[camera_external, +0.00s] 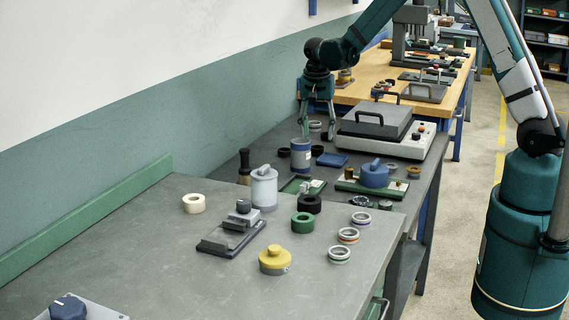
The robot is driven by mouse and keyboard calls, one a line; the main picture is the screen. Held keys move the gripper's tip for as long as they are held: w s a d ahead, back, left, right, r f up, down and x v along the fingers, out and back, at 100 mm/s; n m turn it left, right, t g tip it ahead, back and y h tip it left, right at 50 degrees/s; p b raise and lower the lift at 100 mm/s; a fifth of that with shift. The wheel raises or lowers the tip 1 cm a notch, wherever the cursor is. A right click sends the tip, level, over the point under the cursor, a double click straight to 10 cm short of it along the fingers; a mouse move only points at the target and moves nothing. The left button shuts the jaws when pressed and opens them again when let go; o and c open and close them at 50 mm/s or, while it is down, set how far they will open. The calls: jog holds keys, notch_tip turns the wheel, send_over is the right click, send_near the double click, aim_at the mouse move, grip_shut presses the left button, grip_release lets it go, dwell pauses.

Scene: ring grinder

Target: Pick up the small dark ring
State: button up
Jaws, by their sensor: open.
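Several dark rings are in view, and I cannot tell which one the task means. A small dark ring (284,152) lies left of a blue canister (300,158) on the middle bench, and another dark ring (317,150) lies right of it. A thicker black ring (308,204) lies nearer the camera, by a green ring (302,223). My gripper (318,132) points down, open and empty, over the middle bench. Its fingertips appear just above and behind the canister; the exact height is unclear.
A grey lidded machine (378,130) stands right of my gripper. A blue tray (332,159) and a blue knob on a green base (374,175) are nearby. A white canister (264,188) and a yellow knob (275,260) are on the front bench. Its left part is mostly clear.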

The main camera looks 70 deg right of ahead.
aim_at(317, 150)
dwell(0.3)
jog(key=shift+w+d+f+b, duration=0.1)
jog(key=shift+d+f+b, duration=0.05)
jog(key=shift+f, duration=0.7)
jog(key=shift+w+d+f+b, duration=0.1)
jog(key=shift+f+b, duration=0.05)
jog(key=shift+f, duration=0.7)
jog(key=shift+d+f+b, duration=0.15)
jog(key=shift+f, duration=0.7)
jog(key=c, duration=1)
